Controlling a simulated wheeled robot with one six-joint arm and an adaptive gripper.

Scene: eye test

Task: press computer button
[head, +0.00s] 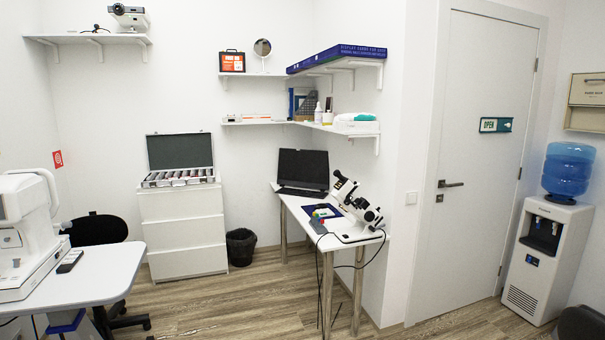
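A black computer (303,168), a dark screen with a flat dark part below it, stands at the far end of the narrow white desk (338,236) against the back wall. Its screen is dark. It is too small to tell a button on it. A white and black optical instrument (357,206) stands on the desk nearer to me, to the right of the computer. My gripper is not in view.
A white table (108,268) with a large white eye-test machine (22,232) and a black chair (98,230) are at left. A black bin (241,246) stands left of the desk. A black cable (322,285) hangs at its front. Wood floor (235,305) is clear between.

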